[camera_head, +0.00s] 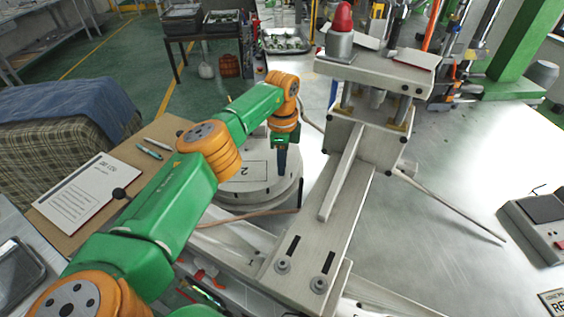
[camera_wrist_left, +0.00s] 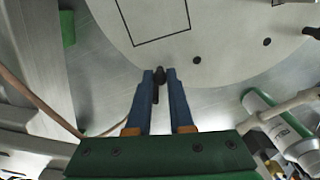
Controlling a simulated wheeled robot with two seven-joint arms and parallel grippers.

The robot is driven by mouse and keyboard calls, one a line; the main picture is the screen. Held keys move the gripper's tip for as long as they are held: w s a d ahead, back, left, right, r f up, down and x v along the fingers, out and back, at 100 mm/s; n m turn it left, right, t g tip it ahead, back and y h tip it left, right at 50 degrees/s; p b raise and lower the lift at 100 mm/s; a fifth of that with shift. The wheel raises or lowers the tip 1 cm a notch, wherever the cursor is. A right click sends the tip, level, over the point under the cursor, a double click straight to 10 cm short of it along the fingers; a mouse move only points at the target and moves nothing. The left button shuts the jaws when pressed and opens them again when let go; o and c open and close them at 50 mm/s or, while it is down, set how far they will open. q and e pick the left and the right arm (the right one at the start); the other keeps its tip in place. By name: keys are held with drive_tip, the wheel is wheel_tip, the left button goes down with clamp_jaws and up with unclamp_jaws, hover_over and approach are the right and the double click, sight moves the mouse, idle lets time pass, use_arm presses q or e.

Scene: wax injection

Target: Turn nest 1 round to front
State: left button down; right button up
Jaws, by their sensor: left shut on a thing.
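The round pale turntable (camera_head: 240,196) stands left of the press, with a square outline marked 2 (camera_head: 246,170) on the side toward me. Its top also fills the upper part of the left wrist view (camera_wrist_left: 215,45), with a square outline and several dark dots. I cannot see a mark for nest 1; my arm covers part of the disc. My left gripper (camera_head: 281,160) points down at the disc's right side. In the left wrist view its blue fingers (camera_wrist_left: 161,75) are shut on a small dark peg (camera_wrist_left: 159,77) at the disc's rim. My right gripper is not in view.
The press (camera_head: 375,130) with a red dome on top stands right of the disc, its long grey beam running toward me. A brown board with a paper sheet (camera_head: 88,188) lies at left. A grey control box (camera_head: 540,225) is at far right. The metal table between is mostly clear.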

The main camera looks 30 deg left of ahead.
use_arm(q)
drive_tip(key=c, duration=0.8)
unclamp_jaws()
drive_tip(key=shift+s+a, duration=0.1)
drive_tip(key=shift+r, duration=0.3)
wheel_tip(320, 180, up, 7)
drive_tip(key=shift+f, duration=0.15)
